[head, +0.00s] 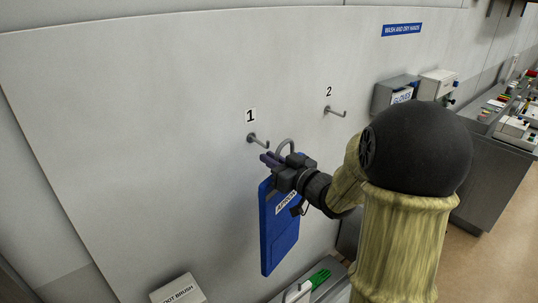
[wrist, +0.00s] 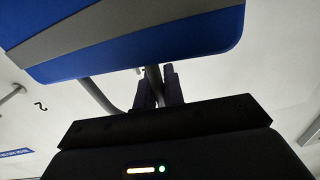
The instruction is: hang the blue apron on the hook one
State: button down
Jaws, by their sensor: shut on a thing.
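The blue apron (head: 279,236) is a flat blue panel with a grey loop at its top and a label reading "APRON". It hangs below my gripper (head: 271,159) in the head view. My gripper is shut on the apron's loop; in the wrist view the fingers (wrist: 159,88) close on the grey loop, beside the blue panel (wrist: 130,40). Hook one (head: 258,140) is a grey peg on the wall under the label "1". The gripper and loop are just below and in front of it. I cannot tell whether the loop touches the hook.
Hook two (head: 335,111) is on the wall to the right, bare. A gloves box (head: 395,95) is mounted further right. A boot brush box (head: 178,290) and a bin with a green item (head: 316,281) are below. The wall left of hook one is clear.

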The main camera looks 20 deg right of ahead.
jog(key=shift+s+r, duration=0.1)
jog(key=shift+s, duration=0.15)
jog(key=shift+w, duration=0.15)
send_near(241, 148)
jog(key=shift+w+a+r, duration=0.6)
jog(key=shift+w+r, duration=0.3)
jog(key=shift+r, duration=0.6)
jog(key=shift+p+x, duration=0.5)
jog(key=shift+x, duration=1.25)
jog(key=shift+w+a+f+b, duration=0.1)
jog(key=shift+w+f+b, duration=0.2)
jog(key=shift+f+b, duration=0.45)
jog(key=shift+w+a+f+b, duration=0.1)
jog(key=shift+w+f+b, duration=0.2)
jog(key=shift+f+b, duration=0.45)
